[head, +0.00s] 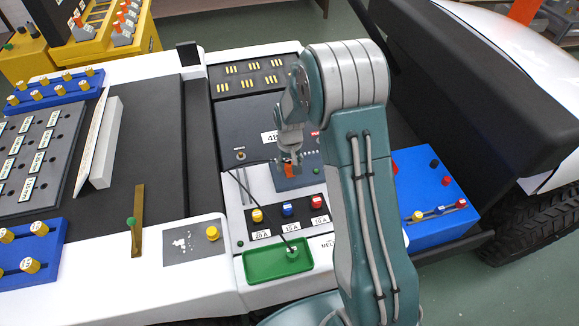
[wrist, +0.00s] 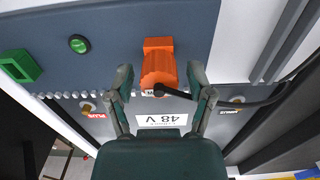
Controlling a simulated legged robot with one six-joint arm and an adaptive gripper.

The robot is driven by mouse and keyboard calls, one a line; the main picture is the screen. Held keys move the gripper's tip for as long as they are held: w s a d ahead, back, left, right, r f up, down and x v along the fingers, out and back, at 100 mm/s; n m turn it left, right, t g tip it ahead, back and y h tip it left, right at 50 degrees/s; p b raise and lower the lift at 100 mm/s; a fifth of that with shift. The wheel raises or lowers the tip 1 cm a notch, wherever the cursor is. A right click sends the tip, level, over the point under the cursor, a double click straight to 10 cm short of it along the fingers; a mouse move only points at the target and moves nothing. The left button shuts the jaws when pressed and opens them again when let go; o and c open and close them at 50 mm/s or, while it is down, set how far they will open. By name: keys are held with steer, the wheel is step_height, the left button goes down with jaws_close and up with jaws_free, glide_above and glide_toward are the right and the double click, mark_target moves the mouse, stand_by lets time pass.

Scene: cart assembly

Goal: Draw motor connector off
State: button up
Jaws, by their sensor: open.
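The motor connector appears to be the orange plug (wrist: 158,68), seated at the grey controller panel (wrist: 225,92) that carries a 48 V label. A black cable runs from it to the right in the wrist view. In the head view the orange plug (head: 291,171) shows just below my gripper (head: 290,158), partly hidden by it. In the wrist view my gripper (wrist: 160,74) is open, with one finger on each side of the plug. A gap shows at the left finger; whether the right finger touches is unclear.
A green tray (head: 250,268) holds a green plug (head: 292,254) with a thin black cable. Yellow, blue and red fuses (head: 288,210) stand in a row near it. A blue box (head: 432,190) and the black seat (head: 470,95) lie right of my arm.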

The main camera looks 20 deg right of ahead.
mark_target(290, 163)
steer(key=shift+c, duration=0.3)
jaws_close()
steer(key=shift+r, duration=0.35)
steer(key=shift+r, duration=2.4)
